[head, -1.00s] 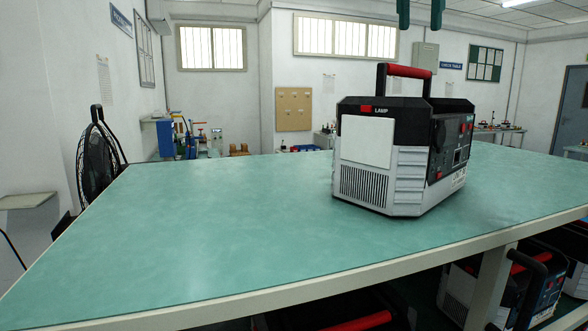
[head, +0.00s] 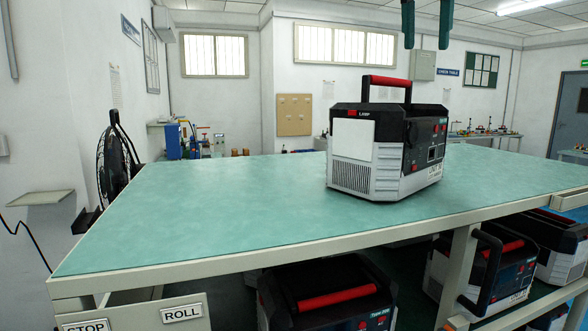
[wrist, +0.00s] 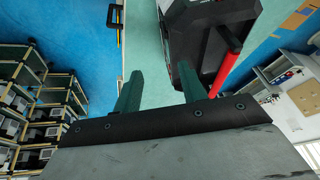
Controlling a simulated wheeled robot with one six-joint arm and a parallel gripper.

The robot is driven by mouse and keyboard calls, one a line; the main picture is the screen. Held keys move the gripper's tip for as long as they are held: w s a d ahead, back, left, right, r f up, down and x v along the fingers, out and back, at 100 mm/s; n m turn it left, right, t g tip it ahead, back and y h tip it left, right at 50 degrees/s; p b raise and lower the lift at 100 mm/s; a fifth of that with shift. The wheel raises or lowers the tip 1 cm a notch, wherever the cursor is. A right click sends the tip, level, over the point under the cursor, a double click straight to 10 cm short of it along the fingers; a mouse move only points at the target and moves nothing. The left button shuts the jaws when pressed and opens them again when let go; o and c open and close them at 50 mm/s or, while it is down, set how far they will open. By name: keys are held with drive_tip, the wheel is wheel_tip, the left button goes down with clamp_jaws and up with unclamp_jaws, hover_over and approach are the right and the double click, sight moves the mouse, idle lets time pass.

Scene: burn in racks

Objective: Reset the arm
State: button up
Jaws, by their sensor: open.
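My gripper (head: 427,24) shows at the top edge of the head view as two dark green fingers, apart and empty. In the wrist view the two green fingers (wrist: 160,88) are also spread with nothing between them. A white and black power unit (head: 365,155) with a red-gripped handle (head: 390,81) stands upright on the green-topped table (head: 215,195). My gripper is above the unit and apart from it. The unit (wrist: 190,40) and its red handle (wrist: 228,67) also show in the wrist view, beyond the right finger.
More units sit under the table, one at the front (head: 330,295) and several at the right (head: 485,265). A black fan (head: 115,165) stands left of the table. The table's left part is clear. Shelves with units (wrist: 40,110) show in the wrist view.

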drive_tip(key=s+d+f+n+g, duration=0.1)
drive_tip(key=s+f+n, duration=0.2)
drive_tip(key=s+f, duration=0.5)
drive_tip(key=s+d+f+n+y, duration=0.1)
drive_tip(key=s+f, duration=0.7)
drive_tip(key=f, duration=1.1)
drive_tip(key=s+d+f+n+g+y, duration=0.1)
drive_tip(key=s+d+f+n, duration=0.2)
drive_tip(key=s+f, duration=0.6)
wheel_tip(320, 180, down, 5)
drive_tip(key=shift+d+f+n+g, duration=0.2)
drive_tip(key=shift+n+g, duration=0.1)
drive_tip(key=shift+n, duration=0.8)
drive_tip(key=shift+s+f, duration=0.15)
drive_tip(key=shift+f, duration=0.05)
drive_tip(key=shift+c, duration=0.5)
drive_tip(key=shift+a, duration=0.2)
